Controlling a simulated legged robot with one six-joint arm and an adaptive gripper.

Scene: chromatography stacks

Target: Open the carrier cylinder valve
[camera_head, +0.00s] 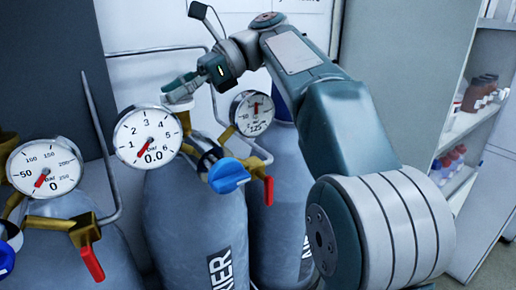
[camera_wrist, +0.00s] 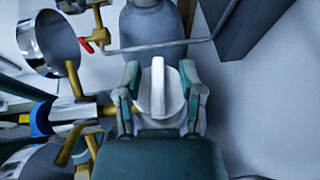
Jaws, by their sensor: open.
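The carrier cylinder (camera_head: 192,215), a grey bottle with partly visible lettering ending in "IER", stands at the centre of the head view. Its white valve knob (camera_wrist: 158,92) has a raised bar across its middle. In the head view the knob (camera_head: 180,104) is mostly hidden under my gripper. My gripper (camera_head: 182,88) reaches the top of the cylinder from the upper right. In the wrist view my gripper (camera_wrist: 160,72) is open, with one finger on each side of the knob. I cannot tell whether the fingers touch it.
A gauge (camera_head: 147,136) near the knob reads 0.0 bar. Another gauge (camera_head: 252,113) stands to its right, above a blue regulator knob (camera_head: 228,175) and a red lever (camera_head: 268,190). A left cylinder has a gauge (camera_head: 44,168) at 0 bar. Shelves (camera_head: 465,125) stand at the right.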

